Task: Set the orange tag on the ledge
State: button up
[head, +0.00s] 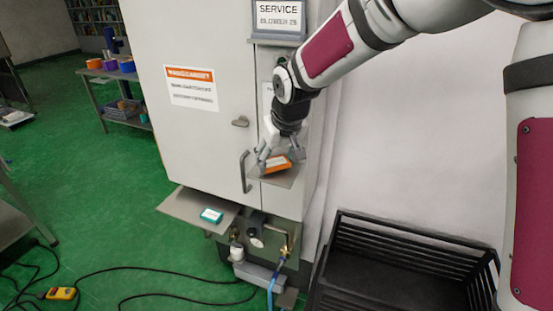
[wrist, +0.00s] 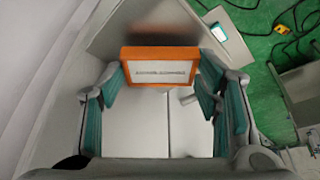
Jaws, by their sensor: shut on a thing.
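The orange tag (head: 276,166) has a white label face. It is held between the fingers of my gripper (head: 279,157), in front of the cabinet. In the wrist view the tag (wrist: 158,71) sits between the fingertips (wrist: 160,84), its printed face toward the camera. A small grey ledge (head: 287,181) juts from the cabinet right under the tag. I cannot tell whether the tag touches it. A second, lower grey plate (head: 183,205) carries a teal-and-white tag (head: 211,215), which also shows in the wrist view (wrist: 218,32).
The white cabinet (head: 190,130) has a vertical door handle (head: 245,172) just left of my gripper. Valves and a blue hose (head: 270,290) sit below. A black crate (head: 405,260) stands at the right. Cables and a yellow box (head: 61,293) lie on the green floor.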

jog(key=shift+f, duration=0.45)
jog(key=shift+f, duration=0.15)
jog(key=o, duration=1.2)
jog(key=shift+c, duration=0.2)
jog(key=v, duration=1.2)
jog(key=shift+r+b, duration=0.3)
jog(key=shift+b, duration=0.05)
jog(key=s+d+r+m+h, duration=0.2)
jog(key=s+d+r+m, duration=0.15)
jog(key=s+d, duration=1)
jog(key=s+d+f+m+t, duration=0.1)
jog(key=s+d, duration=0.5)
jog(key=s, duration=0.7)
jog(key=shift+f, duration=0.7)
